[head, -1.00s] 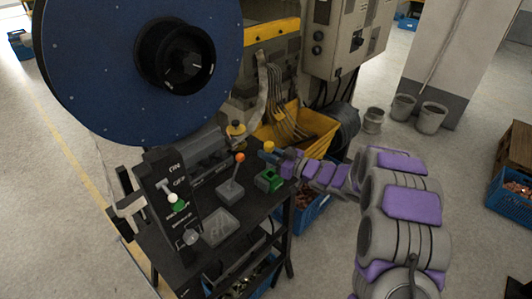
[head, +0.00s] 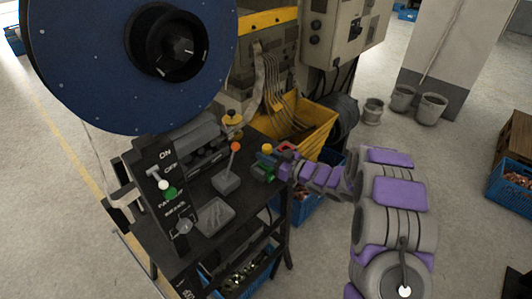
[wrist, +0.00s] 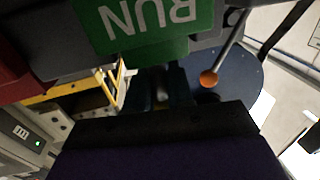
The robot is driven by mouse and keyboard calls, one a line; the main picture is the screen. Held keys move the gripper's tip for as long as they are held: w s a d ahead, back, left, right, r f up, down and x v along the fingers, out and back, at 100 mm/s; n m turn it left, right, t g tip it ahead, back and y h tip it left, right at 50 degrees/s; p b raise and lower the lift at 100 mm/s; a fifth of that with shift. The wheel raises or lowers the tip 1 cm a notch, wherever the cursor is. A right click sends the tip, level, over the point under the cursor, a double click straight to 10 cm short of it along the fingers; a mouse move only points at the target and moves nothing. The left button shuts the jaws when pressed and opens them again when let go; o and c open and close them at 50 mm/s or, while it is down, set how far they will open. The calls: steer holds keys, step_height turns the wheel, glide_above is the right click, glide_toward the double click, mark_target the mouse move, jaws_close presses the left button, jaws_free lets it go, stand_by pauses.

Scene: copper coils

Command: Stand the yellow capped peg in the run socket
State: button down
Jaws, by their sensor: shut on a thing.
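The yellow capped peg (head: 267,149) shows its cap just above the green RUN socket block (head: 264,172) at the table's right edge. My gripper (head: 274,160) reaches in from the right and is shut on the peg. In the wrist view, the green RUN face (wrist: 150,25) fills the top, upside down. The dark fingers (wrist: 162,92) are close together below it, with a blurred grey piece between them. The peg's lower end is hidden, so I cannot tell whether it is inside the socket.
A lever with an orange ball (head: 235,146) stands left of the socket. A shallow grey tray (head: 215,215) and a switch panel (head: 165,200) are further left. A small red part (head: 287,147) shows beside my gripper. A yellow bin (head: 315,125) stands behind.

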steer(key=shift+a, duration=0.1)
steer(key=c, duration=1.3)
jaws_free()
steer(key=shift+a, duration=0.1)
steer(key=o, duration=0.4)
steer(key=shift+d, duration=0.2)
steer(key=p+v, duration=0.2)
steer(key=v, duration=1.5)
steer(key=shift+d+f, duration=0.1)
